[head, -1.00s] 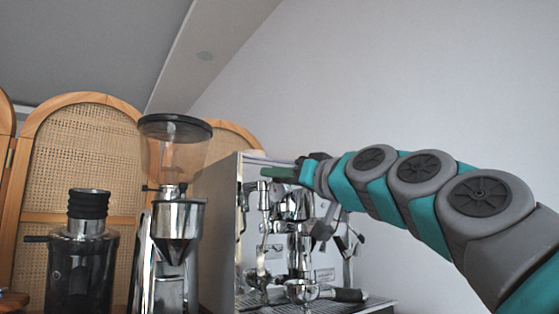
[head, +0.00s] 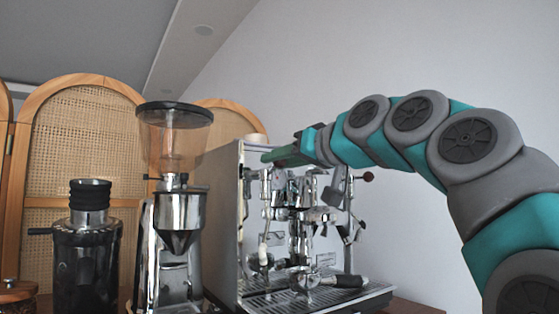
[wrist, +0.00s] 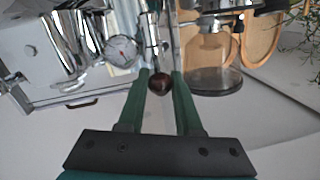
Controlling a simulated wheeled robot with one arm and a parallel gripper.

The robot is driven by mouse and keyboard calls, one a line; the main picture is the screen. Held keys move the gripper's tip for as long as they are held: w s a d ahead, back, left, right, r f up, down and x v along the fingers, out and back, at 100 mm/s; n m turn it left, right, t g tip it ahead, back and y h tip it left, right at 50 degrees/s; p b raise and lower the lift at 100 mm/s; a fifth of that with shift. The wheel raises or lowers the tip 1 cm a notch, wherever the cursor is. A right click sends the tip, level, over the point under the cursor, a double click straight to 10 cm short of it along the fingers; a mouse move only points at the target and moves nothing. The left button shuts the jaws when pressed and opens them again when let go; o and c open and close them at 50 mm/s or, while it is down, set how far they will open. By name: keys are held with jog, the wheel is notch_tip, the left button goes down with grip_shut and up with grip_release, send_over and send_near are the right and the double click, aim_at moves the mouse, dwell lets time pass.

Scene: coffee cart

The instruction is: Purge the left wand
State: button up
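The chrome espresso machine (head: 228,225) stands right of centre in the head view. Its left wand (head: 263,250), with a pale grip, hangs at the front left. My gripper (head: 283,156) is by the upper left front of the machine, its green fingers pointing left. In the wrist view a dark brown round knob (wrist: 160,84) lies between the green fingertips (wrist: 161,78) and about fills the gap. I cannot tell whether the fingers touch it. This knob is hidden in the head view. A similar dark red knob (head: 368,177) shows on the machine's right side.
A grinder with a clear hopper (head: 178,140) stands left of the machine, and a black grinder (head: 85,262) farther left. A portafilter (head: 345,281) is at the machine's front above the drip tray (head: 300,300). A pressure gauge (wrist: 121,51) shows close to my fingers.

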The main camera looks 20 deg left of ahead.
jog(key=o, duration=0.4)
jog(key=shift+o, duration=0.2)
jog(key=shift+d, duration=0.1)
jog(key=b+v, duration=0.1)
jog(key=v, duration=0.6)
jog(key=shift+s+d, duration=0.2)
jog(key=shift+s, duration=0.05)
dwell(1.1)
